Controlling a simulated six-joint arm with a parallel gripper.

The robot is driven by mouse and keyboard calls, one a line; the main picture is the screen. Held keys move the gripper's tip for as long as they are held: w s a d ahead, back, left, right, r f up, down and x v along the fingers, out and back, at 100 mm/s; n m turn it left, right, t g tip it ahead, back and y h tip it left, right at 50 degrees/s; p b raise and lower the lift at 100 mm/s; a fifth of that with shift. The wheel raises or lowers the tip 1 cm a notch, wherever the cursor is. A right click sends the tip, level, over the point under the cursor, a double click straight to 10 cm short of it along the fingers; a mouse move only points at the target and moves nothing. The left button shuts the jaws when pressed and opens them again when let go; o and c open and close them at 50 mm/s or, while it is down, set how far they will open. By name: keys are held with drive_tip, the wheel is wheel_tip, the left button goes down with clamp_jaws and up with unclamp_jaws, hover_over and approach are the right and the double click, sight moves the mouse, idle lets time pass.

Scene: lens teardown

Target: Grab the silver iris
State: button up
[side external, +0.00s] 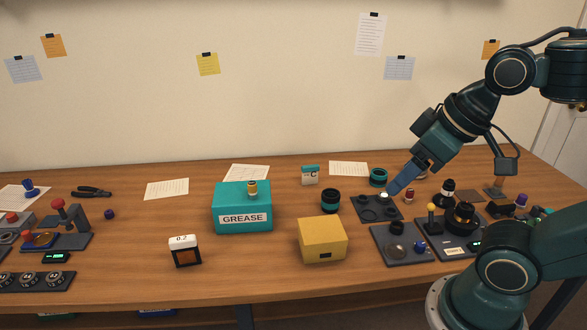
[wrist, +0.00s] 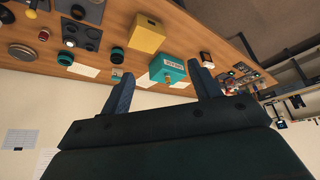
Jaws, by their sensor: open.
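My gripper (side external: 391,191) reaches down from the right in the side external view, its blue fingers over the back edge of a dark tray (side external: 361,212) with round recesses. A small bright, whitish piece (side external: 384,195) shows at the fingertips. It may be the silver iris, but it is too small to tell, and I cannot tell whether the fingers touch it. In the wrist view my gripper (wrist: 164,70) has its two fingers spread wide, with nothing held between them. What seems to be the same dark tray (wrist: 88,38) lies up and left there, outside the fingers.
A black and teal barrel (side external: 330,201) stands left of the tray and a teal ring-shaped part (side external: 378,177) behind it. A yellow box (side external: 322,240) and a teal grease box (side external: 242,208) stand further left. Another dark tray (side external: 388,256) and several small parts crowd the front right.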

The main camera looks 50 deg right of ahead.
drive_tip(key=w+d+m+g+h, duration=0.1)
drive_tip(key=w+d+m+g, duration=0.1)
drive_tip(key=w+d+m, duration=0.5)
drive_tip(key=m+g+y, duration=0.1)
drive_tip(key=m+g, duration=0.3)
drive_tip(key=m, duration=1.3)
hover_over(385, 195)
wheel_tip(385, 195, down, 17)
drive_tip(key=shift+w+f, duration=0.15)
drive_tip(key=shift+f, duration=3.95)
drive_tip(key=shift+f, duration=0.15)
